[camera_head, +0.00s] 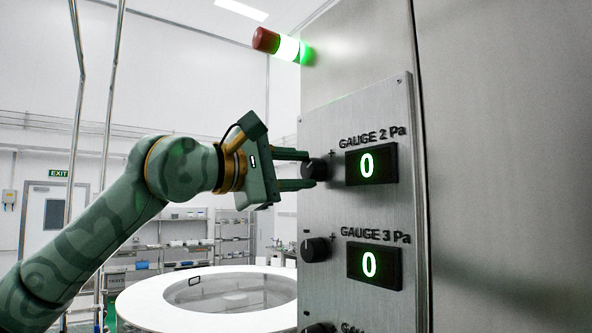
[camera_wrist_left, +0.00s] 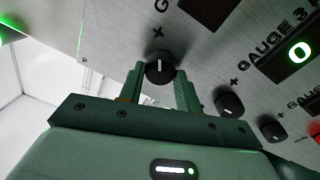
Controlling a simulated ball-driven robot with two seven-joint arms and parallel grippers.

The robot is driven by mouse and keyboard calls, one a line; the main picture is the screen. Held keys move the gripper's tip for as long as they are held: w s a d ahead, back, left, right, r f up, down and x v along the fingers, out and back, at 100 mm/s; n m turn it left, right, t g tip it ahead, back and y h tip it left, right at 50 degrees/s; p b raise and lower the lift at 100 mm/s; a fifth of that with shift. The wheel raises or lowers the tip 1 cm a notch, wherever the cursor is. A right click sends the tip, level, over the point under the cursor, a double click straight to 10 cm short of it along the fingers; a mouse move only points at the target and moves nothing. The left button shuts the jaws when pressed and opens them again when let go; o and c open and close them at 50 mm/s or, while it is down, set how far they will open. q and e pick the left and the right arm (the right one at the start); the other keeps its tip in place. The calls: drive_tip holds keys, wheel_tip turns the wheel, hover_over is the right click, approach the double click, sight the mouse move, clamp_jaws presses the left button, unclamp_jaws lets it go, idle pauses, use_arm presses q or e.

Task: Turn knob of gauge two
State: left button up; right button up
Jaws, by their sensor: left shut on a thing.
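The black knob of gauge two (camera_head: 314,170) sits on the metal panel, left of the GAUGE 2 Pa display (camera_head: 371,164), which reads 0. My left gripper (camera_head: 308,170) reaches in from the left, with one finger above and one below this knob. In the left wrist view the knob (camera_wrist_left: 159,67) lies between the two fingertips (camera_wrist_left: 160,72), and its white mark points roughly straight up in that picture. The left gripper is shut on the knob. My right gripper is not in view.
Below is the gauge three knob (camera_head: 316,249) with its display (camera_head: 374,265), also reading 0. Another knob (camera_head: 319,328) is partly cut off at the bottom edge. A round white-rimmed table or lid (camera_head: 150,300) stands behind the arm. A red and green lamp (camera_head: 283,46) sticks out above.

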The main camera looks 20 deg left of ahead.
use_arm(q)
drive_tip(key=o, duration=1)
drive_tip(key=shift+s, duration=0.1)
drive_tip(key=shift+s+a+f, duration=0.1)
drive_tip(key=shift+s+a, duration=0.1)
drive_tip(key=shift+a, duration=0.05)
drive_tip(key=b+v, duration=0.5)
drive_tip(key=v, duration=1)
drive_tip(key=shift+s, duration=0.3)
drive_tip(key=shift+a, duration=0.1)
